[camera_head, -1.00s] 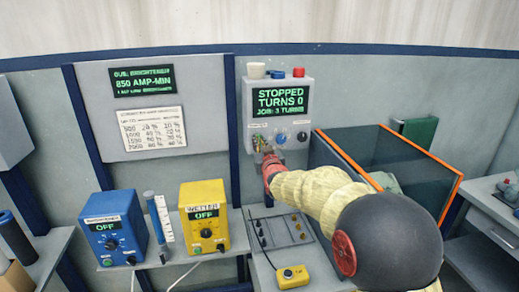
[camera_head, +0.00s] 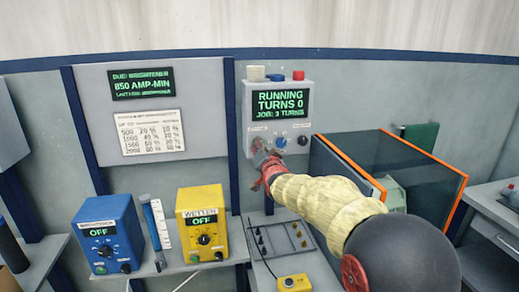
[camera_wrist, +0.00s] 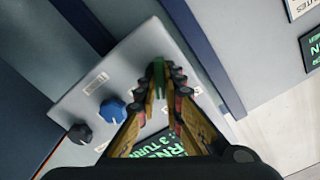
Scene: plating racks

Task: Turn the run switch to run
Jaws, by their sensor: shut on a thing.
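The grey control box (camera_head: 277,92) hangs on the wall, and its screen (camera_head: 280,104) reads RUNNING, TURNS 0, JOB: 3 TURNS. My gripper (camera_head: 261,152) is at the lower left of its face. In the wrist view, my gripper (camera_wrist: 165,72) is shut on a green switch handle (camera_wrist: 158,78), the run switch, at the end of the row of controls. The fingers hide part of the handle and its label. A blue knob (camera_wrist: 112,110) and a black knob (camera_wrist: 80,133) are beside it on the same panel, clear of the fingers.
White, blue and red caps top the box. A glass-sided tank (camera_head: 425,165) with orange edges stands right of my arm. Blue (camera_head: 108,232) and yellow (camera_head: 203,222) units, both reading OFF, stand on the left shelf. A yellow pendant (camera_head: 294,284) lies below.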

